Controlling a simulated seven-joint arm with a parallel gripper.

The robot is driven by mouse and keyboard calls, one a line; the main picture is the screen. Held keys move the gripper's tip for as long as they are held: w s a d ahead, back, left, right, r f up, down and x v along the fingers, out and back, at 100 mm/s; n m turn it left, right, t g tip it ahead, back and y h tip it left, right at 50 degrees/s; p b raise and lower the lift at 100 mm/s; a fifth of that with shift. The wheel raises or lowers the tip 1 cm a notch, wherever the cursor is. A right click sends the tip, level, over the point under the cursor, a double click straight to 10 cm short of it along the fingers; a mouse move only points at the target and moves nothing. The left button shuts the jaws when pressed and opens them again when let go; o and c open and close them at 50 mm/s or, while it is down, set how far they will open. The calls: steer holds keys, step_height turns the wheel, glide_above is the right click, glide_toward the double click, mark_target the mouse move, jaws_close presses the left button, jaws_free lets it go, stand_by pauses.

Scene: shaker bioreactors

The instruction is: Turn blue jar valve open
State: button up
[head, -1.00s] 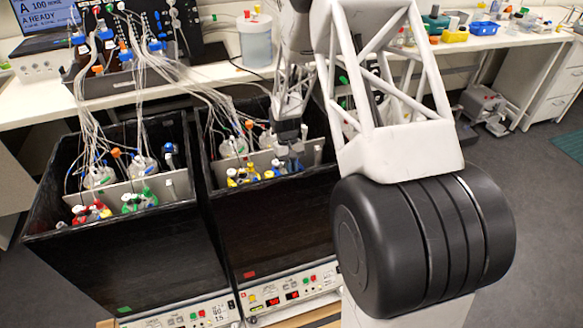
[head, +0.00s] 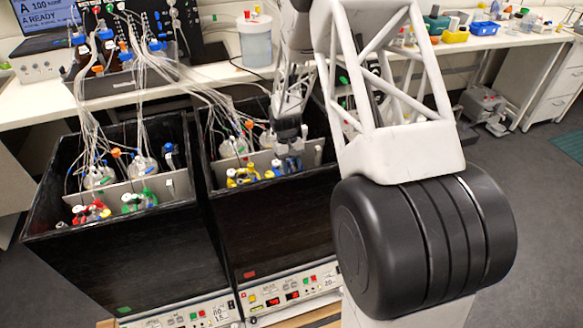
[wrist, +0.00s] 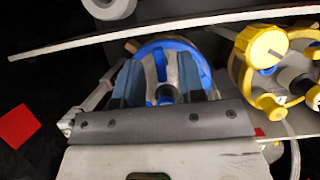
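The blue jar's round blue cap (wrist: 205,64) shows in the wrist view, directly beyond my gripper (wrist: 161,74). My gripper's two blue-grey fingers are apart, one on each side of a pale and dark valve part in the middle of the cap. I cannot tell whether either finger touches it. In the head view my gripper (head: 289,158) points down into the right black box, over its front row of jars. It hides most of the blue jar there. The valve's exact angle is hard to make out.
A jar with yellow valves (wrist: 267,45) stands close on the right in the wrist view, left of my gripper in the head view (head: 243,177). The left black box (head: 110,250) holds red and green valves. Tubes hang behind.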

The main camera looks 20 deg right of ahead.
steer(key=v, duration=0.7)
steer(key=shift+w+r, duration=0.1)
steer(key=shift+r, duration=0.05)
stand_by(0.4)
steer(key=s+a+r+t, duration=0.2)
steer(key=s+r, duration=0.7)
steer(key=r, duration=0.2)
steer(key=s+a+r+t, duration=0.1)
steer(key=s+a+r, duration=0.2)
steer(key=s+r, duration=0.7)
steer(key=s+a+r+t, duration=0.1)
steer(key=s+r, duration=0.3)
steer(key=s, duration=0.7)
steer(key=s+a+r+t, duration=0.1)
steer(key=s+r+t, duration=0.2)
steer(key=s, duration=0.8)
steer(key=shift+s+a+r, duration=0.3)
steer(key=shift+s+r, duration=0.1)
steer(key=shift+r, duration=0.05)
